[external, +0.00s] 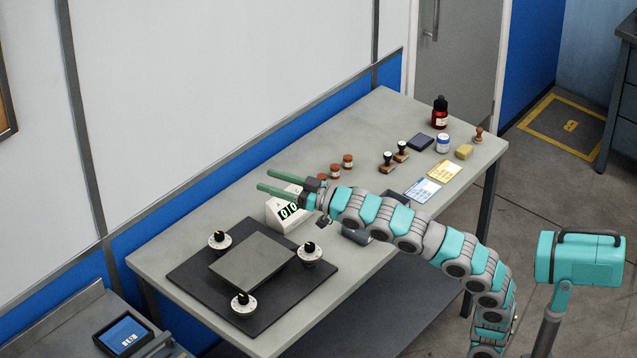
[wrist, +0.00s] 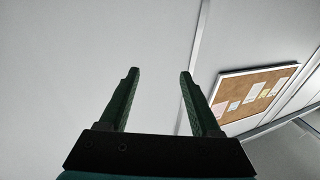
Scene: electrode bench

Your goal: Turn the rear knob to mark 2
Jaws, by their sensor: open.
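Three black knobs on white round dials sit around a grey square plate (external: 252,266) on a dark mat (external: 190,274). The knob nearest the wall (external: 220,240) is at the plate's back left. Another knob (external: 310,253) is at its right and a third knob (external: 244,303) at its front. The dial marks are too small to read. My gripper (external: 265,180) is open and empty, raised above the bench beyond the plate and apart from the knobs. The wrist view shows its two green fingers (wrist: 160,73) spread, with no knob in sight.
A white display box (external: 284,213) reading zeros stands under my gripper. Stamps, brown-capped jars, a red bottle (external: 440,113) and cards (external: 422,190) occupy the bench's right part. The wrist view shows a wall and a cork board (wrist: 250,95).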

